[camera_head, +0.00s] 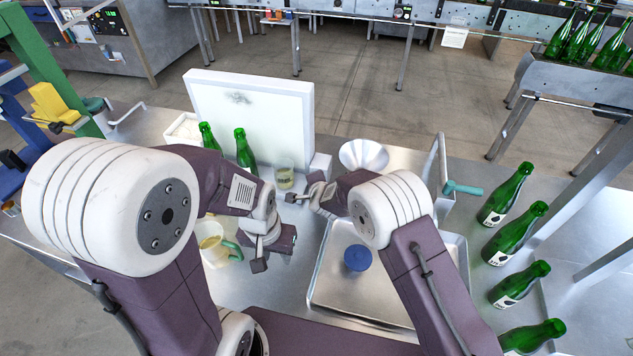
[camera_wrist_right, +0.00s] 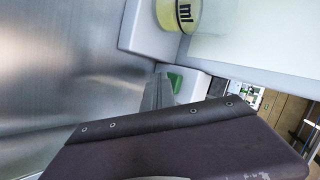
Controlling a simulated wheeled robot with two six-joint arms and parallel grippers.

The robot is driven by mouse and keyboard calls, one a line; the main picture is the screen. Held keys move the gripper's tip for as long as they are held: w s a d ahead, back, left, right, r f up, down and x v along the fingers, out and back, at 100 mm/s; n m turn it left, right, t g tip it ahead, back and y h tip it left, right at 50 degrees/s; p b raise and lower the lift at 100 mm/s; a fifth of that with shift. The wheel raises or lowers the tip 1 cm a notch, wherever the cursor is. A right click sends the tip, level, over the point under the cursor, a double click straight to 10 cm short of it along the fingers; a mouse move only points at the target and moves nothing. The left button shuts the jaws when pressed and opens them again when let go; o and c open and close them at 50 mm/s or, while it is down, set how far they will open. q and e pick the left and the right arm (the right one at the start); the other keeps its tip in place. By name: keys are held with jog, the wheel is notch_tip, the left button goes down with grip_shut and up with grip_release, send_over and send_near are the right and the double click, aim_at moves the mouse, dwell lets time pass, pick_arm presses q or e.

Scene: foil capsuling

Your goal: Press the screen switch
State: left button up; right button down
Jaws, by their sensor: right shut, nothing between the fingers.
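The white screen (camera_head: 250,115) stands upright at the back of the metal table, with a white base block (camera_head: 321,165) at its right end. In the right wrist view, a green switch (camera_wrist_right: 175,83) shows on the white base, partly behind my right fingers. My right gripper (camera_wrist_right: 157,92) is shut and empty, its tips close to the green switch; I cannot tell whether they touch. In the head view my right gripper (camera_head: 300,197) is in front of the base's right end. My left gripper (camera_head: 268,258) hangs over the table near a jug; its finger gap is unclear.
A glass with yellow liquid (camera_head: 284,173) and green bottles (camera_head: 245,150) stand by the screen. A jug (camera_head: 215,247) is at the left. A metal tray (camera_head: 335,285) holds a blue round object (camera_head: 357,258). More green bottles (camera_head: 515,235) line the right.

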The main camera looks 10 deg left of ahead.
jog(key=shift+w+r, duration=0.1)
jog(key=shift+w, duration=0.3)
pick_arm(q)
jog(key=shift+s+r, duration=0.1)
jog(key=shift+r, duration=0.15)
pick_arm(e)
jog(key=shift+s, duration=0.2)
pick_arm(q)
jog(key=shift+f, duration=0.3)
pick_arm(e)
jog(key=shift+s, duration=0.1)
jog(key=shift+s+f+b, duration=0.2)
jog(key=shift+s+b, duration=0.15)
jog(key=shift+b, duration=0.05)
pick_arm(q)
notch_tip(320, 180, down, 2)
jog(key=shift+f+b, duration=0.1)
jog(key=shift+b, duration=0.65)
pick_arm(e)
jog(key=s, duration=0.4)
jog(key=shift+a, duration=0.1)
jog(key=shift+s+r, duration=0.1)
jog(key=shift+s, duration=0.55)
